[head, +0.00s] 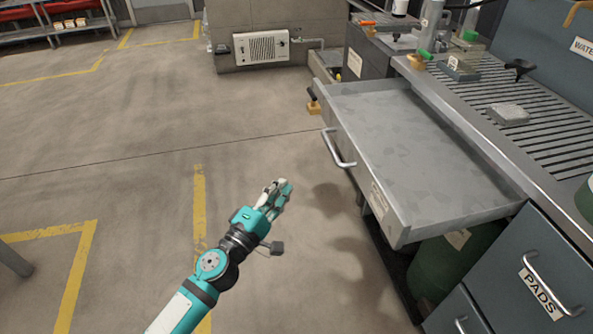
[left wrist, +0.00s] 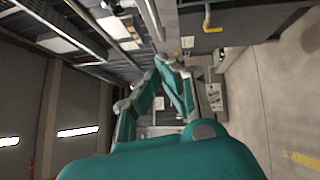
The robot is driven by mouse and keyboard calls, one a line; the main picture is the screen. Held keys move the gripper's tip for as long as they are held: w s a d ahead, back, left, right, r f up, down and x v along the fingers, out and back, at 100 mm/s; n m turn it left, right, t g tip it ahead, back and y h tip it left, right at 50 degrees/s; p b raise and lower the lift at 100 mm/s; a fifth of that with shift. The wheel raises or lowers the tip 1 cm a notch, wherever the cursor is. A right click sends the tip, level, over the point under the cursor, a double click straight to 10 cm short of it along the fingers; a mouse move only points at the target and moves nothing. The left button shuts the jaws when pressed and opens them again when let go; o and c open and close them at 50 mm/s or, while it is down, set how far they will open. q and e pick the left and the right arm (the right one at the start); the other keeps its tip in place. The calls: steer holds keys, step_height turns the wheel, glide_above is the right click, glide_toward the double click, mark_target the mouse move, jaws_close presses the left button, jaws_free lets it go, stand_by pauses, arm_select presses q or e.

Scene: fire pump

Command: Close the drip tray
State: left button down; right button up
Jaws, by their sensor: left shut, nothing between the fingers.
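The drip tray (head: 420,150) is a wide, shallow grey metal drawer in the workbench at the right of the head view. It is pulled well out and looks empty. Its bar handle (head: 338,150) is on the front panel, facing left. My left gripper (head: 280,188) is teal and pale grey, shut and empty. It is in the air left of and below the handle in the picture, apart from the tray. In the left wrist view its fingers (left wrist: 172,75) come together with nothing between them. My right gripper is not in view.
The slatted bench top (head: 540,110) behind the tray holds a grey block (head: 508,114) and small items. A green drum (head: 445,270) stands under the tray. A drawer labelled PADS (head: 540,290) is at lower right. Open concrete floor (head: 130,150) lies to the left.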

arm_select(q)
glide_toward(328, 143)
steer(key=w+a, duration=0.2)
steer(key=shift+w+d+r, duration=0.15)
steer(key=shift+w+d, duration=0.45)
steer(key=shift+d, duration=0.35)
steer(key=shift+w+d+r, duration=0.1)
steer(key=shift+w+d, duration=0.45)
steer(key=shift+d, duration=0.45)
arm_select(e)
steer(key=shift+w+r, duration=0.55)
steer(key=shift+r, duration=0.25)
arm_select(q)
steer(key=shift+d, duration=0.1)
